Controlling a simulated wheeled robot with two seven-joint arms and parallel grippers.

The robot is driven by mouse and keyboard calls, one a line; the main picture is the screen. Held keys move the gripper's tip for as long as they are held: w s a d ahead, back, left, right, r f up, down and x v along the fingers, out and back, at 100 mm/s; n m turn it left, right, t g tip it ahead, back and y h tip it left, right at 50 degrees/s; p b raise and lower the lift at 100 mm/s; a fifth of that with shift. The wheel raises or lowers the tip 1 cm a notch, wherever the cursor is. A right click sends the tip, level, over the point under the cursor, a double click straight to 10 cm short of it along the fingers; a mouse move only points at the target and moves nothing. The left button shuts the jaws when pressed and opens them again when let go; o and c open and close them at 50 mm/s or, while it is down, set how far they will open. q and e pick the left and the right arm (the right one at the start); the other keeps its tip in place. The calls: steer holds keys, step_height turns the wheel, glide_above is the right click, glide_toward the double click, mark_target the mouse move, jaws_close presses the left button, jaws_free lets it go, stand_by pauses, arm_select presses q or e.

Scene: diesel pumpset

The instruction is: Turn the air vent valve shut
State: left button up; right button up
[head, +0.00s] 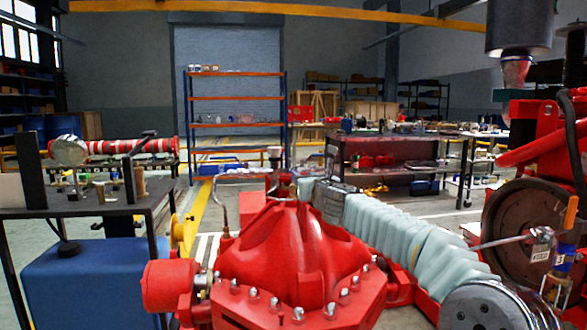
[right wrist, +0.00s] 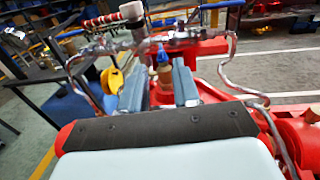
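A small valve with a blue handle (right wrist: 162,54) and a brownish body, which looks like the air vent valve, stands in the right wrist view among chrome pipes on the red pump. My right gripper (right wrist: 160,76) is open, with its two grey-blue fingers on either side of the valve's line; I cannot tell whether they touch it. In the head view my sleeved right arm reaches in from the lower right, and the gripper (head: 307,187) is behind the red pump casing (head: 290,255). The valve is not clearly visible there. My left gripper is not in view.
A grey-topped fitting (head: 274,155) and a bent chrome pipe (head: 219,205) rise behind the casing. A dark table (head: 95,208) with a blue tank (head: 90,285) stands at left. The engine flywheel (head: 520,225) is at right. Shelves (head: 236,126) stand at the back.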

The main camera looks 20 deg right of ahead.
steer(key=w+p, duration=0.1)
steer(key=w, duration=0.1)
steer(key=w+p, duration=0.2)
steer(key=w, duration=0.1)
steer(key=w+d+p, duration=0.1)
steer(key=w, duration=0.2)
steer(key=shift+w+d+r+p, duration=0.1)
steer(key=shift+w+r+p, duration=0.15)
steer(key=shift+p, duration=0.05)
steer(key=shift+w+f, duration=0.15)
steer(key=shift+w, duration=0.35)
steer(key=shift+f, duration=0.1)
jaws_close()
